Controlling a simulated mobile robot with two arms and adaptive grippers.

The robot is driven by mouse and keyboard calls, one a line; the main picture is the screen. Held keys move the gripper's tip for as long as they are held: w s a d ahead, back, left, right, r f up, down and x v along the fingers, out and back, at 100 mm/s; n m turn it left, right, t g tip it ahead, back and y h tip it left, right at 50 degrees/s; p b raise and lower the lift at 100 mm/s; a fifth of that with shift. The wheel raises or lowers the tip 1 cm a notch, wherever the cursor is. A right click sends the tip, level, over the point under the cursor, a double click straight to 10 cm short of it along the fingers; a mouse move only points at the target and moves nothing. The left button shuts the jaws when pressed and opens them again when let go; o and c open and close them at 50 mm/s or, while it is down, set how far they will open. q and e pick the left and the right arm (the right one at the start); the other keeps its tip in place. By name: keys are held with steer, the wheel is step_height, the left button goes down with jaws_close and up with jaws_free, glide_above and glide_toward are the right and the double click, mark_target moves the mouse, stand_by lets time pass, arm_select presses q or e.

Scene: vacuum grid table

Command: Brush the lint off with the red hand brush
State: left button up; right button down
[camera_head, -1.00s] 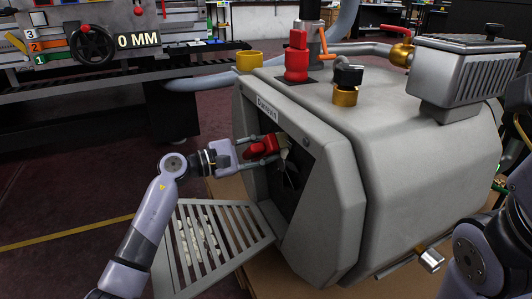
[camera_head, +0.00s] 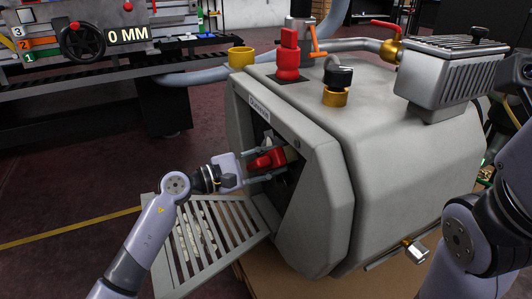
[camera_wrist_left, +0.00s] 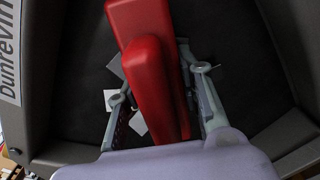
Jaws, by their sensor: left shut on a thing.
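The red hand brush (camera_head: 266,160) is in the opening of the grey machine (camera_head: 400,170). My left gripper (camera_head: 258,166) is shut on it, reaching in from the left. In the left wrist view the brush (camera_wrist_left: 146,75) runs up between the fingers, and its far end leaves the top of the picture. Small pale square pieces, apparently lint (camera_wrist_left: 137,123), lie on the dark surface left of and beside the brush. Pale bits (camera_head: 190,235) also show on the slatted panel (camera_head: 240,222) below the opening. The bristles are hidden. My right gripper is out of view.
The opening's grey frame (camera_head: 318,190) surrounds the gripper closely. A red valve (camera_head: 288,58), a brass-coloured cup (camera_head: 240,57) and a black-topped fitting (camera_head: 336,85) stand on top of the machine. The floor at left (camera_head: 65,200) is clear.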

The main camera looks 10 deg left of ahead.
mark_target(271, 143)
arm_select(q)
steer(key=shift+s+d+r, duration=0.1)
steer(key=shift+s+d, duration=0.1)
steer(key=shift+w+a+f+b, duration=0.25)
steer(key=shift+w+b, duration=0.2)
steer(key=shift+b, duration=0.35)
steer(key=shift+w+a+b, duration=0.5)
steer(key=shift+w+b, duration=0.15)
steer(key=shift+b, duration=0.05)
steer(key=shift+w+a+r+b, duration=0.15)
steer(key=shift+w+a+b, duration=0.2)
steer(key=shift+w, duration=0.15)
steer(key=shift+w+a+b, duration=0.65)
steer(key=shift+w+b, duration=0.35)
steer(key=shift+b, duration=0.2)
steer(key=shift+w+a+b, duration=0.35)
steer(key=shift+w+b, duration=0.05)
steer(key=shift+w, duration=0.1)
